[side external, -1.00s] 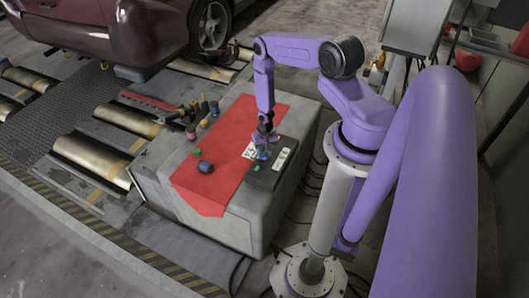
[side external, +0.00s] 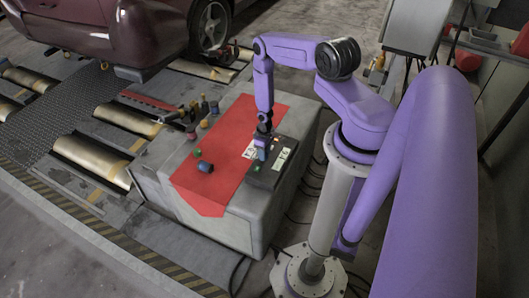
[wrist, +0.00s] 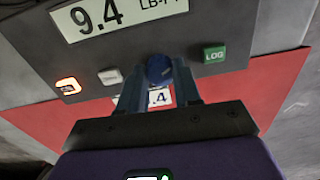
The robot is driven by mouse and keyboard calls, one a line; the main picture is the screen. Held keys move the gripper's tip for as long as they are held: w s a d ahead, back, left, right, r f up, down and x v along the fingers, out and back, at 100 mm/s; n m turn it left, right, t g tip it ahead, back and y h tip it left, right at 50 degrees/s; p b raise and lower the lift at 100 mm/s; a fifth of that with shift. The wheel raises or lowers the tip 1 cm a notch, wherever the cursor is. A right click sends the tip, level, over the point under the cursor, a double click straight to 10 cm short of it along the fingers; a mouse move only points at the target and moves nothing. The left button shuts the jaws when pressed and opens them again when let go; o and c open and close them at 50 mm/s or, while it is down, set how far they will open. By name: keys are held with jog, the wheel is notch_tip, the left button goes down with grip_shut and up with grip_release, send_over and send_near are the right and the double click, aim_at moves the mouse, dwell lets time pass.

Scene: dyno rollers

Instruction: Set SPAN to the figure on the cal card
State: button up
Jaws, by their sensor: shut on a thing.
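The blue knob (wrist: 159,69) stands on the dark panel (wrist: 255,20), and no SPAN label is readable. My gripper (wrist: 158,80) is shut on the knob, one finger on each side; in the side view my gripper (side external: 262,152) points down onto the panel. The display (wrist: 110,14) reads 9.4, with a unit partly cut off that looks like LB-FT. A white card (wrist: 158,97) lies on the red mat beyond the knob. Between my fingers only ".4" shows; the rest of its figure is hidden. The card (side external: 248,151) is too small to read in the side view.
A green LOG button (wrist: 214,54), a white button (wrist: 110,76) and a lit orange switch (wrist: 68,86) flank the knob. Several small tools (side external: 195,112) stand at the bench's far-left edge.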

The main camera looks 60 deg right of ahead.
dwell(0.4)
jog(key=o, duration=1.1)
jog(key=shift+c, duration=0.2)
jog(key=shift+r, duration=0.15)
notch_tip(320, 180, up, 17)
jog(key=shift+d, duration=0.3)
